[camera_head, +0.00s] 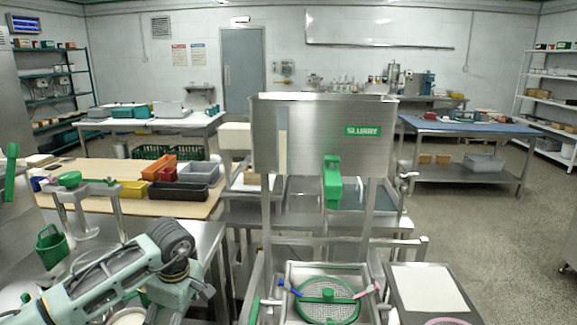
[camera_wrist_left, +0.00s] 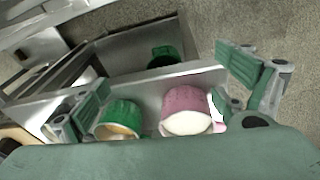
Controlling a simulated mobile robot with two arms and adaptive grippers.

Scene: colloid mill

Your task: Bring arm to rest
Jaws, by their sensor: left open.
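My left arm (camera_head: 110,275) comes in from the lower left of the head view, bent at a thick dark joint over the metal worktop. Its end points downward there, and the fingertips cannot be made out. In the left wrist view my left gripper (camera_wrist_left: 165,80) is open, its green-padded fingers wide apart with nothing between them in grasp. A green cup (camera_wrist_left: 120,112) with tan contents and a pink cup (camera_wrist_left: 186,108) with white contents show beyond the gripper body, partly hidden by it. My right gripper is not in view.
The steel SLURRY hopper (camera_head: 300,135) with a green spout (camera_head: 332,182) stands ahead. A green round sieve (camera_head: 328,300) lies below it. A green hand-lever stand (camera_head: 72,182) is at left, near the wooden-topped table (camera_head: 110,170) with coloured bins. Open floor lies at right.

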